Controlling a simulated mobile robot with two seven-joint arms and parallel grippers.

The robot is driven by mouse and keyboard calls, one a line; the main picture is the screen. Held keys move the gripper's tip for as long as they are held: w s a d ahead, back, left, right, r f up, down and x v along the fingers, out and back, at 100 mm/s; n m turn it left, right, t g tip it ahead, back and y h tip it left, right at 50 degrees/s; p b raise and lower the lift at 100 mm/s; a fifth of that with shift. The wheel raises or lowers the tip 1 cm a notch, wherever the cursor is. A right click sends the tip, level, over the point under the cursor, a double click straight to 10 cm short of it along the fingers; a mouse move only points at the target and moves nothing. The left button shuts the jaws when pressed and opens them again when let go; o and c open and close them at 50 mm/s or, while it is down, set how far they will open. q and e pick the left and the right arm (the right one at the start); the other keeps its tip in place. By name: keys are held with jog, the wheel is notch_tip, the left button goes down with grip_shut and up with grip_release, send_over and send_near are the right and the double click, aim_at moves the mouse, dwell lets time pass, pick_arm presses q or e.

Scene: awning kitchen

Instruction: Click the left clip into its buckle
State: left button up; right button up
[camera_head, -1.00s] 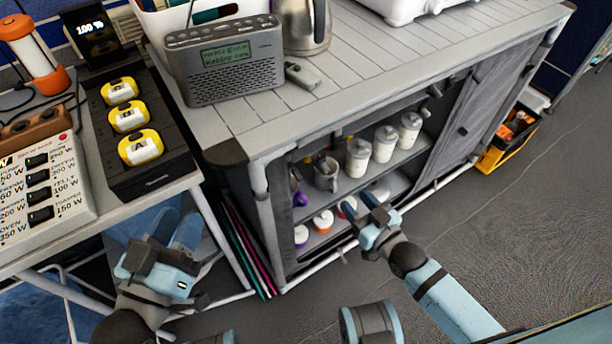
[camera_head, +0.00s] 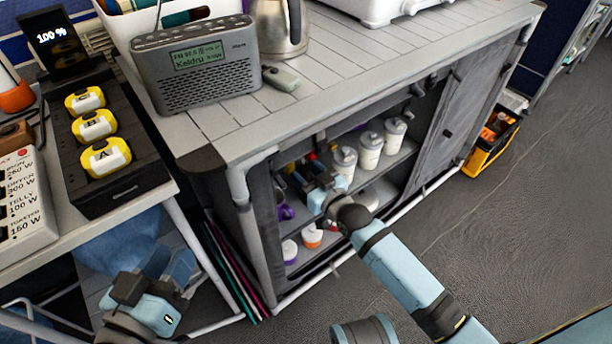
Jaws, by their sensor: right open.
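I cannot clearly make out a left clip or its buckle. Small dark fittings (camera_head: 419,89) show at the upper right of the cabinet's opening, too small to identify. My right gripper (camera_head: 316,183) is open inside the front of the open cabinet (camera_head: 262,215), by the shelf and left of the white-lidded canisters. Its wrist and fingers hide part of the shelf contents, and I cannot see anything held. My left gripper (camera_head: 168,264) is open and empty at the lower left, below the side table and apart from the cabinet.
White-lidded canisters (camera_head: 370,150) stand on the upper shelf, and small lidded jars (camera_head: 312,236) below. A radio (camera_head: 196,64) and a kettle (camera_head: 276,25) stand on the cabinet top. A battery charger (camera_head: 110,160) is on the left table. A yellow-black crate (camera_head: 491,143) is on the floor right.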

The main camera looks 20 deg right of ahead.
aim_at(311, 177)
pick_arm(q)
jog(key=shift+f, duration=0.1)
pick_arm(e)
jog(key=shift+w+a, duration=0.1)
jog(key=shift+w, duration=0.1)
